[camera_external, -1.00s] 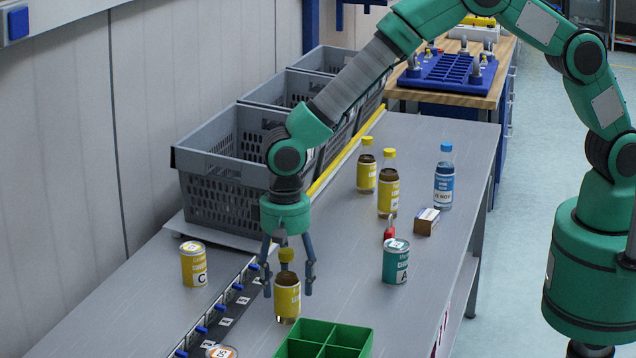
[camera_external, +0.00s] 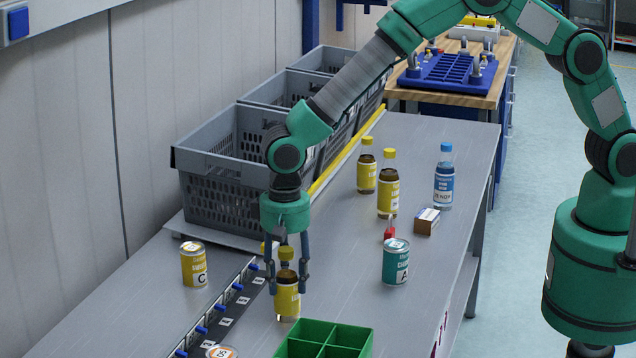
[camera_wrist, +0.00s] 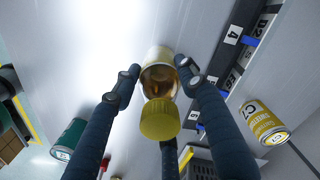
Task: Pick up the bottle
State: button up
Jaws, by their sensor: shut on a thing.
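A brown bottle with a yellow cap and yellow label (camera_external: 287,299) stands upright on the grey table, in front of the crates. My gripper (camera_external: 287,284) points straight down over it, its fingers around the bottle's upper body. In the wrist view the bottle's yellow cap (camera_wrist: 160,119) is between the fingers, and my gripper (camera_wrist: 157,78) is shut on the bottle. The third finger is partly hidden behind the cap. The bottle looks to be still on the table.
A green divided tray (camera_external: 325,338) is close in front. A yellow can (camera_external: 194,264) is left, a teal can (camera_external: 396,263) right. Grey crates (camera_external: 222,190) line the wall. Two yellow-capped bottles (camera_external: 388,198), a blue bottle (camera_external: 444,180) and a small box (camera_external: 427,221) stand farther back.

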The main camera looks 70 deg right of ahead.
aim_at(289, 262)
jog(key=shift+r, duration=0.45)
jog(key=shift+s+d+r, duration=0.1)
jog(key=shift+s+r, duration=0.05)
jog(key=shift+r, duration=0.45)
jog(key=shift+s+r, duration=0.15)
jog(key=shift+r, duration=0.45)
jog(key=s+d, duration=0.3)
jog(key=s, duration=0.4)
jog(key=s+d+r, duration=0.1)
jog(key=s+d, duration=0.3)
jog(key=s, duration=0.2)
jog(key=shift+s+r+p, duration=0.15)
jog(key=shift+s+p, duration=0.2)
jog(key=shift+r, duration=0.1)
